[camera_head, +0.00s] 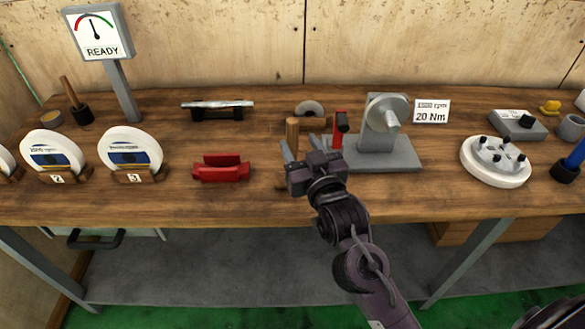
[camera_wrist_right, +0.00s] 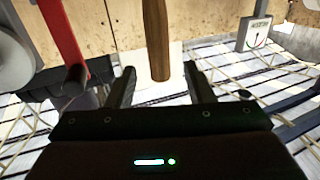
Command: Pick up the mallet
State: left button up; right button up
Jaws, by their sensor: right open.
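In the right wrist view, an upright wooden shaft (camera_wrist_right: 157,38) shows between and beyond the two spread fingers. I cannot tell how far beyond. The gripper hides part of the bench in front. My left gripper is in neither view.
A red lever (camera_head: 339,129) and the grey machine (camera_head: 388,155) stand close on the right. A red holder (camera_head: 222,170) is to the left, with white wheels (camera_head: 130,148) beyond. A wooden handle in a black base (camera_head: 82,115) is at far left.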

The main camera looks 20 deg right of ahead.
aim_at(295, 136)
jog(key=w+p, duration=0.1)
jog(key=w, duration=0.3)
jog(key=shift+w+f, duration=0.1)
jog(key=shift+w, duration=0.25)
jog(key=shift+w+f+p, duration=0.15)
jog(key=shift+w+p, duration=0.15)
jog(key=shift+w, duration=0.25)
grip_shut()
